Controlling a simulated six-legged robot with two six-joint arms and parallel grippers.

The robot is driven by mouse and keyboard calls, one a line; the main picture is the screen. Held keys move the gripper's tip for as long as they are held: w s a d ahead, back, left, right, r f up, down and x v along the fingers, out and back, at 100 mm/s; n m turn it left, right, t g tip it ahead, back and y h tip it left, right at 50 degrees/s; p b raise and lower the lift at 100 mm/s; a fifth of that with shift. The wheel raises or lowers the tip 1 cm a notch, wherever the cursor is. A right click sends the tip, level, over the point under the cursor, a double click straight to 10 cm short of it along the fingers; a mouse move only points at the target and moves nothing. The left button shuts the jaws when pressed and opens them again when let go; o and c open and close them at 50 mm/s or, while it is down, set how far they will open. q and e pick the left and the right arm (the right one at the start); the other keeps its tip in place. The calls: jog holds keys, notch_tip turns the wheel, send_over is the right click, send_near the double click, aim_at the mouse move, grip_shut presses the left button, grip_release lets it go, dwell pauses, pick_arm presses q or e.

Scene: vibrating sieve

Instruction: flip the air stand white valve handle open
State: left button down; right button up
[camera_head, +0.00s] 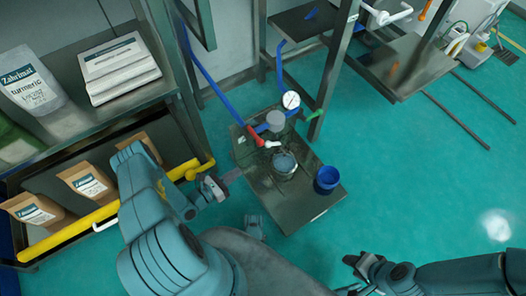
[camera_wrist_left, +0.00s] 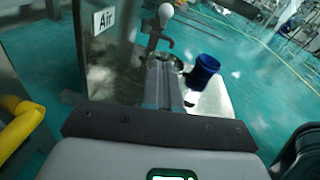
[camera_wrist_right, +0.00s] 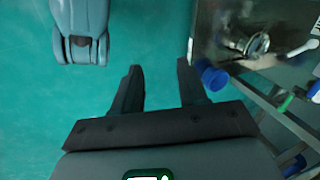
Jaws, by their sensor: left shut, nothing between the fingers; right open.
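The air stand is a metal stand with a flat plate (camera_head: 318,203); its "Air" label (camera_wrist_left: 104,20) shows in the left wrist view. A small white handle (camera_head: 272,144) sits beside a red part on the stand. In the left wrist view, a white rounded knob (camera_wrist_left: 165,12), likely the same handle, rises above a dark fitting beyond my fingers. My left gripper (camera_head: 232,175) is shut and empty at the stand's left edge, apart from the white handle; its fingers (camera_wrist_left: 164,85) also show in the left wrist view. My right gripper (camera_head: 362,264) is open and empty, low and right of the stand.
A shelf with bags and a yellow rail (camera_head: 75,232) is at left. Blue hoses and a gauge (camera_head: 291,100) are behind.

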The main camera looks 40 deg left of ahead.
pick_arm(q)
jog(key=r+b+x, duration=0.3)
jog(key=x, duration=0.9)
jog(key=shift+w+b, duration=0.3)
jog(key=shift+b, duration=0.1)
pick_arm(e)
jog(key=shift+t, duration=0.6)
jog(key=w+f, duration=0.1)
jog(key=f, duration=0.1)
jog(key=w+f, duration=0.1)
jog(key=f, duration=0.1)
jog(key=shift+w+d, duration=0.1)
jog(key=shift+w, duration=0.25)
jog(key=shift+r, duration=0.15)
